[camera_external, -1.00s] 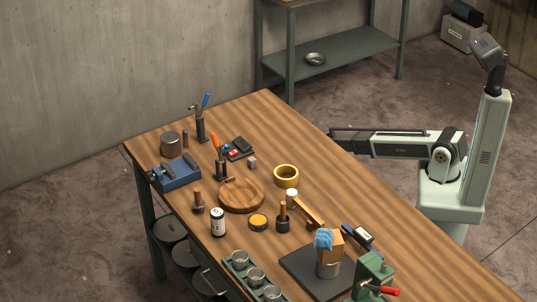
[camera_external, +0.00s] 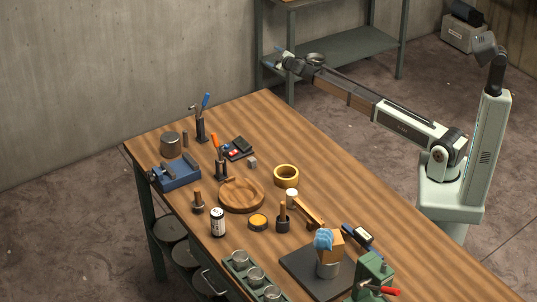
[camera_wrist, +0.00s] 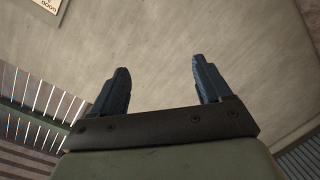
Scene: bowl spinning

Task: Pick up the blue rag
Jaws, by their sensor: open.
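The blue rag (camera_external: 323,239) is a small crumpled light-blue cloth. In the external view it lies against the upper left of a wooden block (camera_external: 331,247), above a metal cylinder (camera_external: 328,268) on a dark square plate (camera_external: 296,271) at the table's front right. My gripper (camera_external: 278,58) is raised far from it, beyond the table's back corner and in front of the rear shelf in the picture. In the wrist view the two dark fingers of my gripper (camera_wrist: 158,85) stand wide apart with nothing between them. The rag is not in the wrist view.
Bare tabletop runs along the right and back edges. A metal shelf (camera_external: 335,58) stands behind.

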